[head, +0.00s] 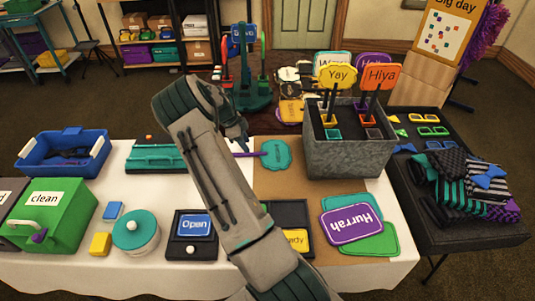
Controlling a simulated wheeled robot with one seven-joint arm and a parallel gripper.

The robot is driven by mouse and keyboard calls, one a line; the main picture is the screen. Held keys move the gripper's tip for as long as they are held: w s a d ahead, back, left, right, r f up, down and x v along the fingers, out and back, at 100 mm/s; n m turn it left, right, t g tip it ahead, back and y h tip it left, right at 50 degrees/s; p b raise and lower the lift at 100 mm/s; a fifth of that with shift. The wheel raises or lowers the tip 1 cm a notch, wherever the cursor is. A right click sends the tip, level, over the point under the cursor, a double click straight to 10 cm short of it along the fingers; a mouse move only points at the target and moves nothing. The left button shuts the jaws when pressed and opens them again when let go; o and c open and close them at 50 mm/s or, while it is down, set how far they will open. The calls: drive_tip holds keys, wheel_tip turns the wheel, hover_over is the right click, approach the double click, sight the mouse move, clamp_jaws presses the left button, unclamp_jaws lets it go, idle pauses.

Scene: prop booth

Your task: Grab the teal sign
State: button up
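A teal sign (276,154) with a scalloped edge and dark lettering lies flat on the brown mat (283,182). Its purple stick points left, toward my arm, which hides part of that area. My gripper (241,139) is just above and left of the sign, close to the stick. Whether it touches the stick cannot be told. The fingers are dark and small, so their opening cannot be made out.
A grey metal bin (347,155) with upright "Yay" (338,76) and "Hiya" (381,76) signs stands right of the teal sign. A green stand (252,93) is behind. A purple "Hurrah" sign (352,224) lies on green ones at front right.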

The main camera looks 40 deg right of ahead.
sight(252, 153)
drive_tip(key=p+x, duration=0.1)
drive_tip(key=x, duration=0.3)
drive_tip(key=shift+s+r, duration=0.1)
drive_tip(key=shift+f, duration=0.35)
drive_tip(key=shift+f, duration=0.1)
clamp_jaws()
